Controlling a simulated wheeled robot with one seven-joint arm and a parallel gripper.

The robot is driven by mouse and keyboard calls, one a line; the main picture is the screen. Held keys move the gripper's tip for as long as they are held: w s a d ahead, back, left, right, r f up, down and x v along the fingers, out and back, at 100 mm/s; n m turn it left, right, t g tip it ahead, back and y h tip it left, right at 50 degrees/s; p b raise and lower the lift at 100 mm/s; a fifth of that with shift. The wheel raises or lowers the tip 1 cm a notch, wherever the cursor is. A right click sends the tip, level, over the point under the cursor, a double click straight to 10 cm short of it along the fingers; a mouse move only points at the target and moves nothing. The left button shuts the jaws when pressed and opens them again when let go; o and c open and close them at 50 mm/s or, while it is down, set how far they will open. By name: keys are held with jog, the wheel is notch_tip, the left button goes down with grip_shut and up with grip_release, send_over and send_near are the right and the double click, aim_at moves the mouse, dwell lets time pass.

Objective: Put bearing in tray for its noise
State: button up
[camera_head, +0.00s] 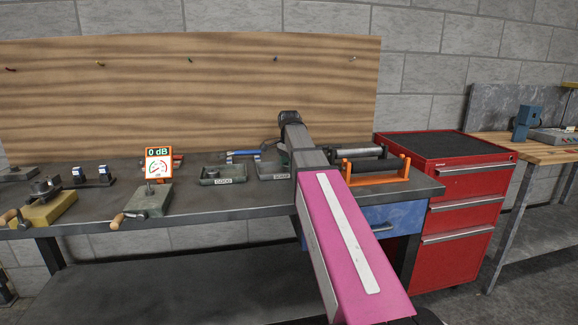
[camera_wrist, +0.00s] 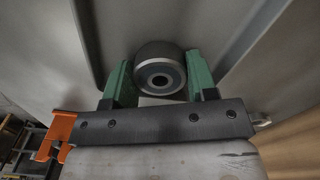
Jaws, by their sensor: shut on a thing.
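The bearing (camera_wrist: 160,75), a dark ring with a pale grey rim and a central hole, sits between the green fingers of my gripper (camera_wrist: 158,62) in the wrist view. The fingers are shut on its sides. In the head view my arm covers this area, and I cannot make out the bearing there. Two shallow dark trays with small labels lie on the bench: the left tray (camera_head: 209,181) is clear to see, and the right tray (camera_head: 268,177) is partly behind my arm. An orange-framed meter (camera_head: 158,161) reads 0 dB.
The workbench (camera_head: 240,211) holds a grey block with a crank (camera_head: 146,202), a yellow block with a handle (camera_head: 47,209), and an orange stand with rollers (camera_head: 375,178). A red drawer cabinet (camera_head: 463,206) stands to the right. Bare bench lies in front of the trays.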

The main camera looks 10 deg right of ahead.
jog(key=shift+f, duration=0.1)
jog(key=o, duration=1.3)
notch_tip(320, 180, up, 12)
